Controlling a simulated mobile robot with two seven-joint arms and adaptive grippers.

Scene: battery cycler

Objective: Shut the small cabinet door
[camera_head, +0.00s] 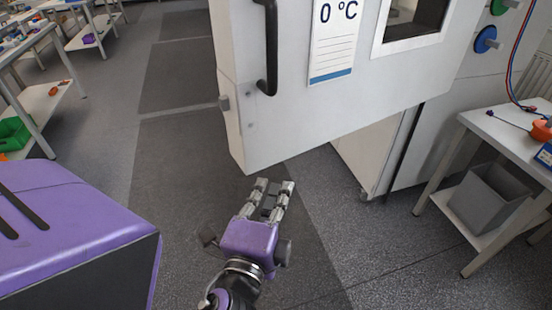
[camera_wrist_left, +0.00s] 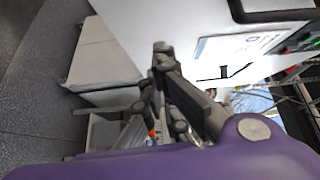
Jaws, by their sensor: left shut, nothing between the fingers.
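The cabinet door (camera_head: 300,110) is a thick white panel standing swung open in the head view. It has a black bar handle (camera_head: 270,48), a "0 °C" label (camera_head: 335,40) and a small window (camera_head: 412,22). Behind it is the white cabinet body (camera_head: 375,150). My left gripper (camera_head: 272,186) is shut and empty, just below the door's lower edge in the picture. Whether it touches the door I cannot tell. In the left wrist view the dark fingers (camera_wrist_left: 162,62) lie in front of the white door (camera_wrist_left: 190,22). My right gripper is not in view.
A white side table (camera_head: 510,135) with a grey bin (camera_head: 490,197) on its lower shelf stands at the right. Workbenches (camera_head: 30,45) and a green bin (camera_head: 14,133) are at the far left. The grey floor (camera_head: 165,130) left of the door is clear.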

